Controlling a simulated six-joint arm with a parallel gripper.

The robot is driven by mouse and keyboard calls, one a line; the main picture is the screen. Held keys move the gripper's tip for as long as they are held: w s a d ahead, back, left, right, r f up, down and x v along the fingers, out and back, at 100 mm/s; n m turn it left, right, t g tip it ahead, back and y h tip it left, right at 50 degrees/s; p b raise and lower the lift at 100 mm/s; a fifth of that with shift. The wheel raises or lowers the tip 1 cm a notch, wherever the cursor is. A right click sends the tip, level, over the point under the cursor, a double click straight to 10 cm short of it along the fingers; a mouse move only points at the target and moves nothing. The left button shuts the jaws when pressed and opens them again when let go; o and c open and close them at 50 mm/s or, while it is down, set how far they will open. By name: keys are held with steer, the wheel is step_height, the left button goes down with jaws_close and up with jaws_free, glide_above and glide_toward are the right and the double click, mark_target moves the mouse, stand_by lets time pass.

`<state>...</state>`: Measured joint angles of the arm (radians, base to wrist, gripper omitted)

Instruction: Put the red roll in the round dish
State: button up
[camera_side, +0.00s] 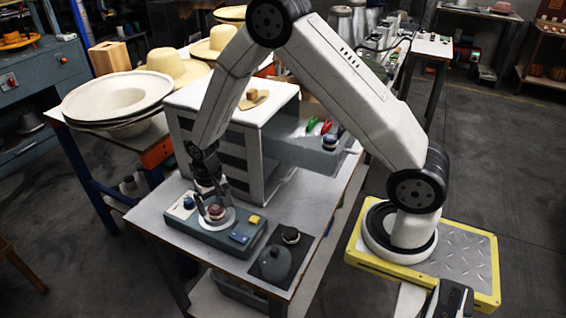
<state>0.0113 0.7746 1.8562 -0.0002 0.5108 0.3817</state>
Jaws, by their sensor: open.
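A small reddish roll (216,211) sits in the pale round dish (230,221), which is on a grey-blue tray on the table. My gripper (212,207) points down over the dish. Its fingers are open, one on either side of the roll; I cannot tell whether they touch it. The fingers hide part of the roll and of the dish.
The tray (192,227) also carries blue and yellow blocks.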

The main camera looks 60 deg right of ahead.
mark_target(216, 208)
step_height(216, 208, up, 12)
steer(key=shift+f, duration=0.15)
stand_by(0.5)
steer(key=shift+s, duration=0.15)
stand_by(0.3)
steer(key=s+r+n+t, duration=0.1)
steer(key=s+n, duration=0.3)
steer(key=s, duration=1.1)
steer(key=shift+a+t, duration=0.25)
steer(key=shift+t, duration=0.55)
steer(key=shift+r, duration=0.1)
steer(key=shift+c, duration=0.2)
